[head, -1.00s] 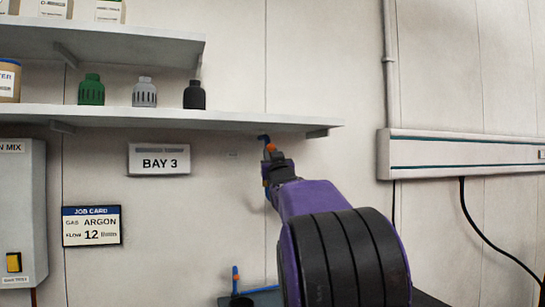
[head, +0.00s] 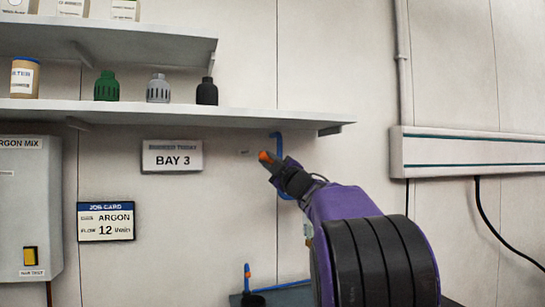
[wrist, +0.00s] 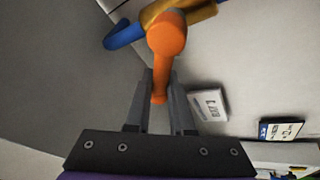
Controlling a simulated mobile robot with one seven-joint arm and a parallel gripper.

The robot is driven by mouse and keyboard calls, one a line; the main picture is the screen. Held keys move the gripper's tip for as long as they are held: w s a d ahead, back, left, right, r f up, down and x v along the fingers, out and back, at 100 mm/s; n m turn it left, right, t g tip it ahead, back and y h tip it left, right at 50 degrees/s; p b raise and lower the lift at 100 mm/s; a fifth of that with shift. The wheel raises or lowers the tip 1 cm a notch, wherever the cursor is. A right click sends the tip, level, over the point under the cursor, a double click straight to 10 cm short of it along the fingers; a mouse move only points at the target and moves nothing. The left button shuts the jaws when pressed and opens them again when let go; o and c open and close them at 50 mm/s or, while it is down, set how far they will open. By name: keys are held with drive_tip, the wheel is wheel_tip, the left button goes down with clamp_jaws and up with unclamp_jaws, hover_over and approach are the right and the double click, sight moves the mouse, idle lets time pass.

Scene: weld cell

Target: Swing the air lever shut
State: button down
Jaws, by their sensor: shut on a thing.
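The air lever is an orange handle (wrist: 166,45) on a brass-coloured valve body (wrist: 195,15) with a blue pipe (wrist: 124,34), large in the wrist view. My gripper (wrist: 160,85) is shut on the lever, with a dark finger on each side of the handle. In the head view the lever's orange end (head: 265,156) shows at the tip of my gripper (head: 271,163), left of the blue pipe (head: 278,146) below the shelf. My gripper and arm hide most of the valve body there.
The lower shelf (head: 260,118) juts out just above my gripper, with green, grey and black caps on it. A grey wall trunking (head: 470,152) is at right. A grey cabinet (head: 25,210) and a job card (head: 105,222) are at left.

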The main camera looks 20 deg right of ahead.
drive_tip(key=shift+a+f+n+g+y+p, duration=0.25)
drive_tip(key=shift+f+n+g+y, duration=0.3)
drive_tip(key=shift+n, duration=1)
drive_tip(key=shift+a+f+n+g+y+p, duration=0.2)
drive_tip(key=shift+f+n+g+y+p, duration=0.3)
drive_tip(key=shift+n, duration=1)
drive_tip(key=shift+a+f+n+g+y+p, duration=0.1)
drive_tip(key=shift+a+f+n+g+y, duration=0.2)
drive_tip(key=shift+f+n+g, duration=0.85)
drive_tip(key=shift+r+n+t, duration=0.4)
drive_tip(key=shift+t, duration=0.1)
drive_tip(key=c, duration=0.8)
unclamp_jaws()
drive_tip(key=shift+d, duration=0.1)
drive_tip(key=b+v, duration=0.2)
drive_tip(key=v, duration=1.5)
drive_tip(key=shift+s+f, duration=0.1)
drive_tip(key=shift+s, duration=0.1)
